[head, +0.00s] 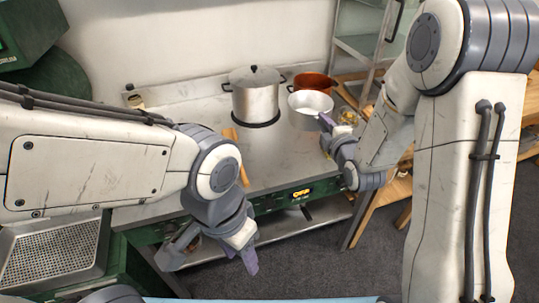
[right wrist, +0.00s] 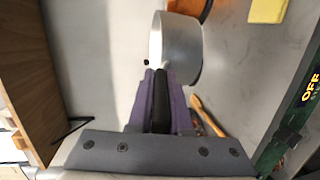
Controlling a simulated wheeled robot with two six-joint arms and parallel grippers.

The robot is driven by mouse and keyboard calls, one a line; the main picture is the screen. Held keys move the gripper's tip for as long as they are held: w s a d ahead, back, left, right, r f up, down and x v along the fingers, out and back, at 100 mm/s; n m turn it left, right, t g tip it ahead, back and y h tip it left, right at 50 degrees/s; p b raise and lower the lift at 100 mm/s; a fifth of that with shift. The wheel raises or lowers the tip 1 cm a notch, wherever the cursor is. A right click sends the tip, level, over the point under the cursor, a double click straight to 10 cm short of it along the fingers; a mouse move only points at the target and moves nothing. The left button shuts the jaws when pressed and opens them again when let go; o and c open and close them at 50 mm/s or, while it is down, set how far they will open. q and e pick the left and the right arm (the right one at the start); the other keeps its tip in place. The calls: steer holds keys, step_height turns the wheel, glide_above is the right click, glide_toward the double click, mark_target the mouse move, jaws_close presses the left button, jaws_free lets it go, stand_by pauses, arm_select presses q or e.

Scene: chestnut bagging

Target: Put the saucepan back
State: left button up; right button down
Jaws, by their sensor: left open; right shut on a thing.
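The saucepan (head: 310,104) is a light metal pan with a dark handle, at the right of the worktop beside the big lidded pot. It looks upright; I cannot tell whether it touches the surface. My right gripper (head: 328,124) is shut on the saucepan's handle. In the right wrist view the purple fingers (right wrist: 160,88) close around the black handle (right wrist: 160,105), with the saucepan's side (right wrist: 182,48) just beyond them. My left gripper (head: 222,245) is open and empty, low in front of the worktop's front edge, away from the saucepan.
The lidded steel pot (head: 255,98) stands on a dark round base. A copper pot (head: 313,82) is behind the saucepan. A wooden spoon (right wrist: 208,115) lies near my right fingers, and a yellow block (right wrist: 268,10) lies farther off. The worktop (head: 190,112) left of the lidded pot is mostly clear.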

steer(key=w+a+f+y+b, duration=0.1)
steer(key=w+a+f+b, duration=0.2)
steer(key=f+b, duration=0.2)
steer(key=w+a+f+n+b, duration=0.1)
steer(key=w+a+f+b, duration=0.2)
steer(key=f+b, duration=0.1)
steer(key=w+a+f+y+b, duration=0.1)
steer(key=w+a+f+b, duration=0.2)
steer(key=f+b, duration=0.2)
steer(key=shift+a+f+n+g+y+b, duration=0.15)
steer(key=shift+f+n+g+y+b, duration=0.2)
steer(key=shift+f, duration=0.45)
steer(key=c, duration=0.8)
jaws_free()
steer(key=shift+f, duration=0.1)
steer(key=shift+c, duration=0.2)
